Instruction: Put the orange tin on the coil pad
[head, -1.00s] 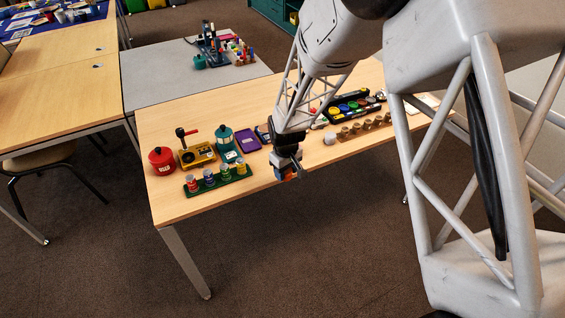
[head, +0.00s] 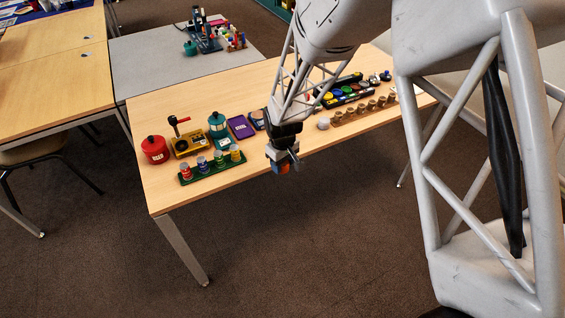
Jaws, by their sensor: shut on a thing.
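My gripper (head: 284,163) is shut on a small orange thing (head: 286,169), which I take to be the orange tin; little of it shows between the jaws. The gripper hangs in front of the near edge of the wooden table (head: 190,203), apart from the things standing on it. I cannot make out for sure which thing is the coil pad. A small dark flat thing (head: 257,119) lies behind the gripper, partly hidden by my arm.
On the left stand a red pot (head: 155,150), a yellow device (head: 188,146), a teal lantern (head: 219,128), a purple box (head: 241,128) and a green rack (head: 213,173) with several small tins. On the right are a white ball (head: 323,123) and a brown rack (head: 366,110).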

